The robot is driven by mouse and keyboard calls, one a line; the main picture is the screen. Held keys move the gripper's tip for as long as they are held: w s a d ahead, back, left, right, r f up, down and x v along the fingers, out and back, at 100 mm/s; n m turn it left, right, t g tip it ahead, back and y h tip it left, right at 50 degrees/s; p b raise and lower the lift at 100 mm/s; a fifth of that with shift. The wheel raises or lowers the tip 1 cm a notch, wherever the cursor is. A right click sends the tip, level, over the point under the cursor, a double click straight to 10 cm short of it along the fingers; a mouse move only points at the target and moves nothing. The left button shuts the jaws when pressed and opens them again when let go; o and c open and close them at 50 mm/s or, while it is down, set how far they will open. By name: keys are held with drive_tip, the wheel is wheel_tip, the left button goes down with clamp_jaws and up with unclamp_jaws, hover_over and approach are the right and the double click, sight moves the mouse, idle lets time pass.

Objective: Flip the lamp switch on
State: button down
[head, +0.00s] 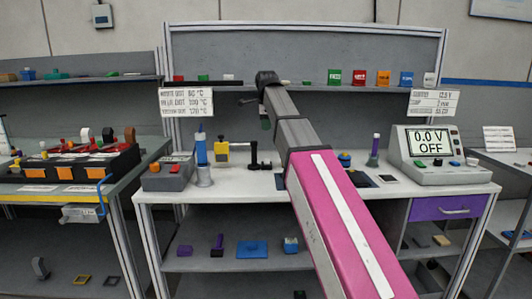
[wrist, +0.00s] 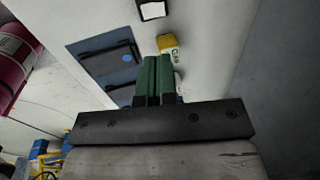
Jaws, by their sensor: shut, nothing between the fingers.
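My gripper (wrist: 157,62) has green fingers pressed together, shut and empty. In the head view only a bit of its green finger (head: 265,123) shows above the workbench, beside the raised arm. In the wrist view a small yellow block with a marked white face (wrist: 168,43) lies just past the fingertips, partly hidden by them. I cannot tell whether it is the lamp switch, whether the fingers touch it, or its on or off position. No lit lamp is clearly seen.
A shelf (head: 335,86) with small coloured blocks runs behind. My arm hides the bench's middle.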

sight(266, 161)
drive_tip(key=w+f, duration=0.1)
drive_tip(key=f, duration=0.8)
drive_tip(key=w+f, duration=0.1)
drive_tip(key=f, duration=0.3)
drive_tip(key=shift+w+f, duration=0.35)
drive_tip(key=shift+f, duration=0.2)
drive_tip(key=shift+s, duration=0.1)
drive_tip(key=shift+s+r, duration=0.15)
drive_tip(key=shift+s, duration=0.55)
drive_tip(key=shift+w+r, duration=0.1)
